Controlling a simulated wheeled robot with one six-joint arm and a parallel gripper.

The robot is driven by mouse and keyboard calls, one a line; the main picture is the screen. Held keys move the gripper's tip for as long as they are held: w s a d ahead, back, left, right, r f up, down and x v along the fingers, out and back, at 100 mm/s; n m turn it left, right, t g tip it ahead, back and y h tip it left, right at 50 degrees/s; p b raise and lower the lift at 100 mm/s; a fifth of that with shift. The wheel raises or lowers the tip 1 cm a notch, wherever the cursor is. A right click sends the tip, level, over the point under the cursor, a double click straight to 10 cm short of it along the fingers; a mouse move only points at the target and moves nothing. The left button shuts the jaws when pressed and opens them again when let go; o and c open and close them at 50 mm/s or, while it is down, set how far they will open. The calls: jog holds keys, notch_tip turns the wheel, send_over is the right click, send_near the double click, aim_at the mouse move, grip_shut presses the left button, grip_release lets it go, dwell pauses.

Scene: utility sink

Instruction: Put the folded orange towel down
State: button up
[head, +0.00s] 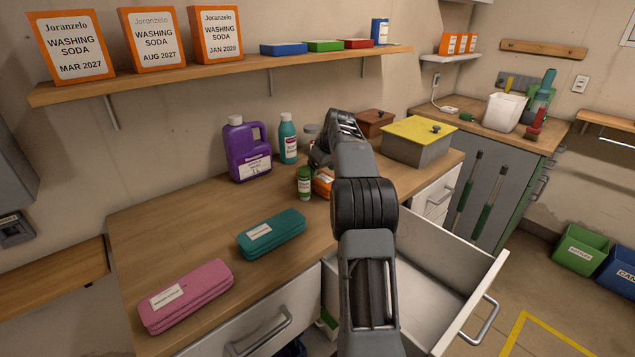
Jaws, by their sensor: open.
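An orange item (322,184), which looks like the folded orange towel, shows in part on the wooden counter (185,225), just right of a small green bottle (304,183). My arm hides much of it, and I cannot tell whether it rests flat. My gripper (320,157) is open, just above or at the orange item; the arm hides whether they touch. A folded teal towel (271,234) and a folded pink towel (186,296), each with a white label, lie nearer on the counter.
A purple jug (248,150) and a teal bottle (287,139) stand behind the towels. A grey box with a yellow lid (417,143) and a brown box (375,123) are at the counter's right. An open drawer (440,262) juts out below.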

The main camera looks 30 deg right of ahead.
aim_at(319, 174)
jog(key=x, duration=0.5)
jog(key=shift+w+d+b, duration=0.1)
jog(key=shift+w+b, duration=0.05)
jog(key=shift+b, duration=0.2)
jog(key=c, duration=0.7)
jog(key=shift+r, duration=0.1)
notch_tip(319, 174, up, 18)
jog(key=p, duration=0.8)
